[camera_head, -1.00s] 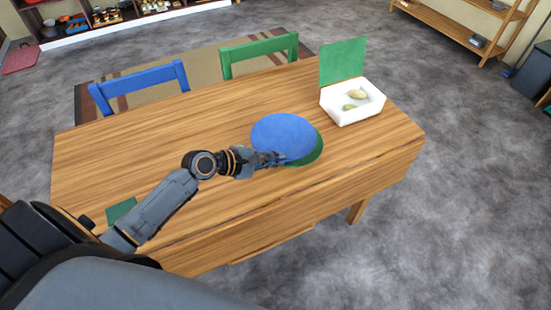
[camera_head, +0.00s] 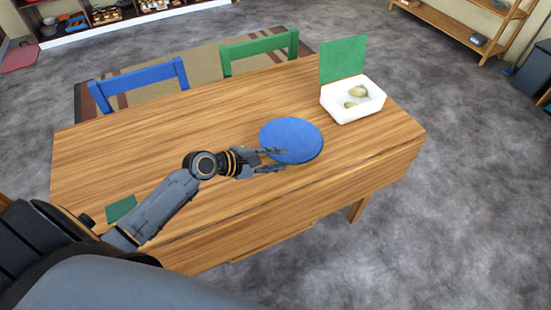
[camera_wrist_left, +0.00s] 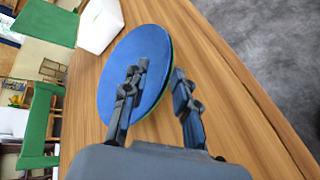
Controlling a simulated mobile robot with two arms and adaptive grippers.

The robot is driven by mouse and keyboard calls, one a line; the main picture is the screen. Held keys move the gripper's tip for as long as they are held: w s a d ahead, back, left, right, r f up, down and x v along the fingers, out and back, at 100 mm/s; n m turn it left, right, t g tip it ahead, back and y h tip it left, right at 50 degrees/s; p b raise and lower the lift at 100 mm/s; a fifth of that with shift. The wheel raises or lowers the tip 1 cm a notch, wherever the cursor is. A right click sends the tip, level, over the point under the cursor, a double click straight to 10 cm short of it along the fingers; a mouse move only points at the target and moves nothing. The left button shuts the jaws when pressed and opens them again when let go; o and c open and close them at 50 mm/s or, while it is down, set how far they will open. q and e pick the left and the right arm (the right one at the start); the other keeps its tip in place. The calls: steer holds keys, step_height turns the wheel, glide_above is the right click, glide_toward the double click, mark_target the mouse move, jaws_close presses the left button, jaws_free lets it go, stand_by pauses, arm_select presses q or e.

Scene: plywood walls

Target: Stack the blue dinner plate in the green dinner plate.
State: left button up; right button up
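The blue dinner plate (camera_head: 297,133) lies flat on top of the green dinner plate (camera_head: 317,156), of which only a thin dark edge shows at the lower right. The blue plate also fills the middle of the left wrist view (camera_wrist_left: 148,50). My left gripper (camera_head: 281,160) is at the plates' near left edge. Its fingers are spread apart, one over the blue plate and the other beyond the rim, with a gap between them in the left wrist view (camera_wrist_left: 156,98). My right gripper is not in view.
A small dark green object (camera_head: 121,208) lies at the table's near left. Blue (camera_head: 140,82) and green (camera_head: 258,50) chairs stand behind. The table's left half is mostly clear.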

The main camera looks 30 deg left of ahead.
arm_select(q)
steer(key=shift+r, duration=0.4)
steer(key=v, duration=1.2)
steer(key=shift+r, duration=0.3)
steer(key=shift+d, duration=0.1)
